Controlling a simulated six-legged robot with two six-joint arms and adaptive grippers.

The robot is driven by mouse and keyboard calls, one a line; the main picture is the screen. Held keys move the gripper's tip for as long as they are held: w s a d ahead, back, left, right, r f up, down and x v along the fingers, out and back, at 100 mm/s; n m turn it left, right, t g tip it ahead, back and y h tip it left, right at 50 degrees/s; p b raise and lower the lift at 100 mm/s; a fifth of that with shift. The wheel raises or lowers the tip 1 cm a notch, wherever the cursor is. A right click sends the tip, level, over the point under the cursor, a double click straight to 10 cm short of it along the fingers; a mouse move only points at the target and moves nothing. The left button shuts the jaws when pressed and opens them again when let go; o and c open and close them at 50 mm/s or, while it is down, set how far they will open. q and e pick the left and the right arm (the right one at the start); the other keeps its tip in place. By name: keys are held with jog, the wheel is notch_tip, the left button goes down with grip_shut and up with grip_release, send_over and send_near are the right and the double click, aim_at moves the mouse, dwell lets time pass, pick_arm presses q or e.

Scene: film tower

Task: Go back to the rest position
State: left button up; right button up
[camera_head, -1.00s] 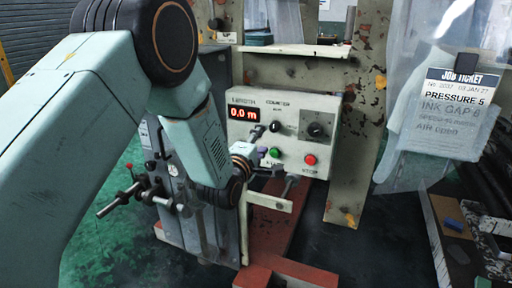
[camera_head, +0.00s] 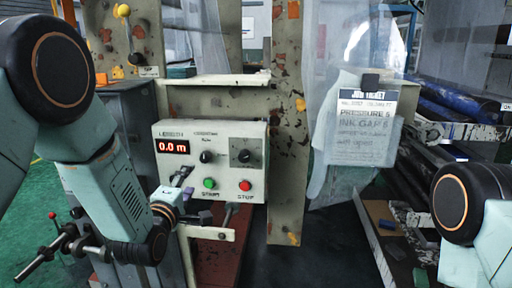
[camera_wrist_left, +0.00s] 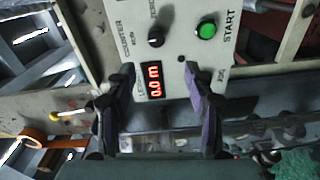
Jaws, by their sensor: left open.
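The cream control panel (camera_head: 160,135) stands left of centre in the head view. It has a red display (camera_head: 173,146) reading 0.0 m, a green START button (camera_head: 209,183), a red STOP button (camera_head: 245,185) and dark knobs. My left gripper (camera_head: 184,185) is in front of the panel's lower left, open and empty. In the left wrist view, its two purple-padded fingers (camera_wrist_left: 158,95) stand apart, with the display (camera_wrist_left: 154,80) seen between them and the START button (camera_wrist_left: 206,30) beyond. My right arm shows at the right edge of the head view; its gripper is out of view.
A job ticket (camera_head: 366,125) hangs on clear plastic right of centre. A lever with a yellow knob (camera_head: 123,10) is at the upper left. A post with peeling paint (camera_head: 284,150) stands right of the panel. Dark rollers (camera_head: 440,100) lie to the right.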

pick_arm(q)
jog(key=s+f+m+g, duration=1)
jog(key=s+f+m, duration=0.3)
jog(key=s+f, duration=0.75)
jog(key=s+f+m+g, duration=0.1)
jog(key=s+f+g, duration=0.3)
jog(key=s, duration=0.8)
jog(key=s+f+m+g, duration=0.2)
jog(key=s+f, duration=0.5)
jog(key=s, duration=0.6)
jog(key=shift+f+g+y, duration=0.3)
jog(key=shift+g, duration=0.6)
jog(key=shift+o, duration=0.3)
